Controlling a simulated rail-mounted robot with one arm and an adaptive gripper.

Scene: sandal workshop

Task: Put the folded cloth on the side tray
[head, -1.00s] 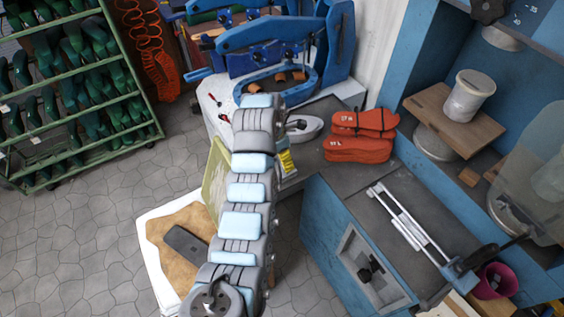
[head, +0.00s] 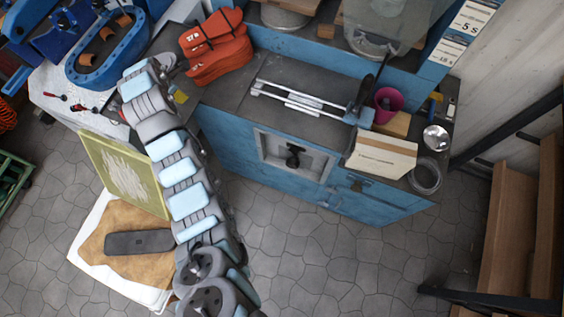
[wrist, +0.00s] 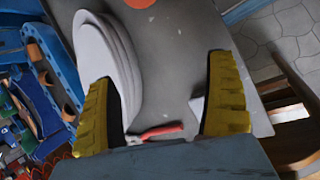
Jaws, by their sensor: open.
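I cannot make out a clearly folded cloth or a side tray by name. A tan, irregular sheet (head: 95,228), of cloth or leather, lies on a low white surface (head: 82,258) at the lower left of the head view. A dark grey sole-shaped piece (head: 140,242) lies on the sheet. In the wrist view my gripper (wrist: 160,75) is open, its yellow fingers wide apart. White stacked sole shapes (wrist: 108,50) and a red-handled tool (wrist: 155,133) show between and beyond the fingers.
Red-orange soles (head: 216,50) lie on the grey bench beside a blue clamp machine (head: 105,55). A yellow-framed panel (head: 125,172) stands beside my arm.

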